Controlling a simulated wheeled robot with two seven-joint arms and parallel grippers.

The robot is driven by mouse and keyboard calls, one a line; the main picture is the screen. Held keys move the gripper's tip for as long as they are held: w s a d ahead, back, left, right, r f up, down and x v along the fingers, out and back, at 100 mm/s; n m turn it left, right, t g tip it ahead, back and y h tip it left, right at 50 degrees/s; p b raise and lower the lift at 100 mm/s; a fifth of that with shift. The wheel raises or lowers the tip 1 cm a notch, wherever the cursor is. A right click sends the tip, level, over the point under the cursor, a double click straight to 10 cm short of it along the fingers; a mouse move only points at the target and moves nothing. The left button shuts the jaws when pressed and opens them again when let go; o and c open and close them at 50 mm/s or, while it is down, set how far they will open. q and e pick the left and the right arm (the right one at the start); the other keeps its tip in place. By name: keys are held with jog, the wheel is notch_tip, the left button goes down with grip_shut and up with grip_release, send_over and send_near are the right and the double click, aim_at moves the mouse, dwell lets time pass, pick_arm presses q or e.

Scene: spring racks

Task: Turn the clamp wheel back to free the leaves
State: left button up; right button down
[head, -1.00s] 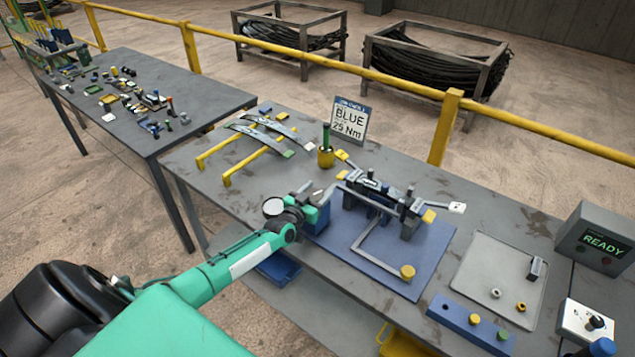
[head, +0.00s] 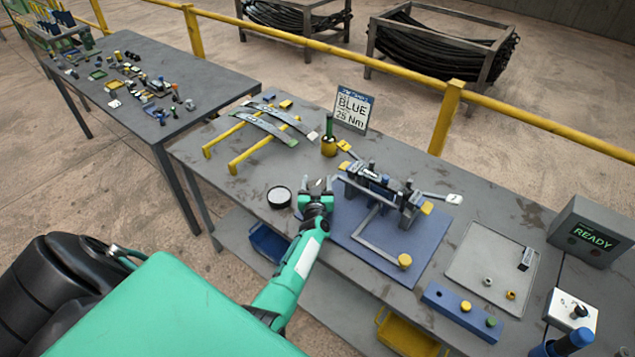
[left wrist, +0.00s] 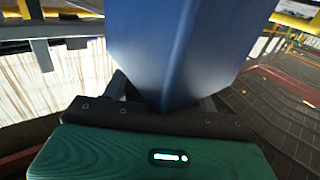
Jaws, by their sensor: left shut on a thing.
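The spring clamp fixture (head: 372,185) stands on the blue mat (head: 423,236), with grey leaf strips lying through it. A grey L-shaped bar with a yellow knob (head: 405,261) lies in front of it. I cannot make out for sure which part is the clamp wheel. My left gripper (head: 316,188) is at the left edge of the mat, left of the fixture. In the left wrist view it is shut on a large blue thing (left wrist: 175,45), which fills the space ahead of the dark finger pad. The thing's far part is out of frame. My right gripper is not in view.
A round pale-topped cup (head: 279,197) stands just left of my left gripper. Loose curved leaves (head: 262,127) rest on yellow stands behind it. A sign (head: 353,110) stands at the back. A grey tray (head: 468,285) and READY box (head: 591,234) are at right.

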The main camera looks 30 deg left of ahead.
pick_arm(q)
jog(key=shift+r+n+g+y, duration=0.1)
jog(key=shift+n+g+y, duration=0.3)
jog(key=shift+y, duration=0.3)
jog(key=o, duration=1)
jog(key=shift+c, duration=0.2)
jog(key=shift+s, duration=0.1)
